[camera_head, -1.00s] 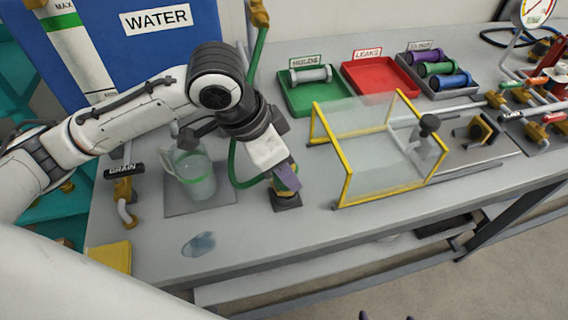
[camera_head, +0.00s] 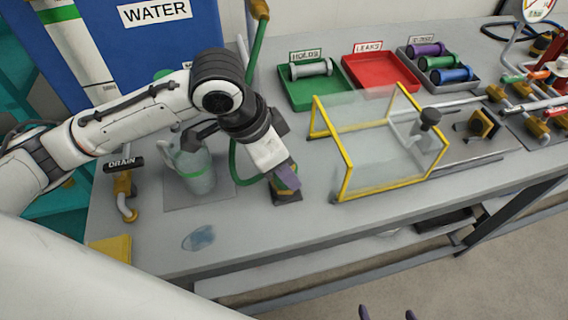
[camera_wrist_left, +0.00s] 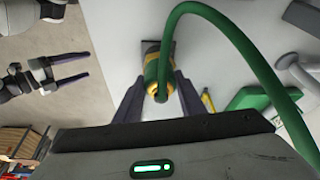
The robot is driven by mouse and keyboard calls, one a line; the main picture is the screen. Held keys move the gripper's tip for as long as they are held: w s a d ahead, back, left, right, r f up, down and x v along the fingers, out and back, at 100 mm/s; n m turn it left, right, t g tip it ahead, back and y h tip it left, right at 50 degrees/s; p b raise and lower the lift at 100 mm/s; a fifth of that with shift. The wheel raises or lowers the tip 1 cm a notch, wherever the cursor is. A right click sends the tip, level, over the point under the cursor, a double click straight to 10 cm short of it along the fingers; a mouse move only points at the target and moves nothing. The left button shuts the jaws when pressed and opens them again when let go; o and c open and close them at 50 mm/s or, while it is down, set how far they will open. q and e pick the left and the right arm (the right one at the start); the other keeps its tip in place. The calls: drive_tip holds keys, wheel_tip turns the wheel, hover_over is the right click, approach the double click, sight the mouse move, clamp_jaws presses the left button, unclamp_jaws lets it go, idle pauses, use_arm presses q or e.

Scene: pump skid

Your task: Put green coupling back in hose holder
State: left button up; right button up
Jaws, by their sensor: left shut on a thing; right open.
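The green coupling (camera_wrist_left: 152,70), a green and brass fitting with a green hose looping from it, is between the purple fingers of my left gripper (camera_wrist_left: 160,84). My left gripper (camera_head: 286,186) is shut on it, low over the bench. The coupling is mostly covered by the fingers in the head view. The dark hose holder (camera_head: 287,199) is directly below, largely hidden; I cannot tell how deep the coupling sits in it. My right gripper (camera_head: 388,314) is open and empty, its fingertips just showing at the bottom edge; it also shows in the left wrist view (camera_wrist_left: 86,68).
A clear pitcher (camera_head: 194,172) stands left of the holder, with a wet patch (camera_head: 199,238) in front. A yellow-framed clear guard (camera_head: 345,170) is close on the right. Green (camera_head: 300,105) and red (camera_head: 372,85) trays lie behind.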

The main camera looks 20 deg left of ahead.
use_arm(q)
drive_tip(key=o, duration=1.2)
drive_tip(key=shift+o, duration=0.2)
drive_tip(key=p+v, duration=0.1)
drive_tip(key=v, duration=0.9)
drive_tip(key=shift+r, duration=0.2)
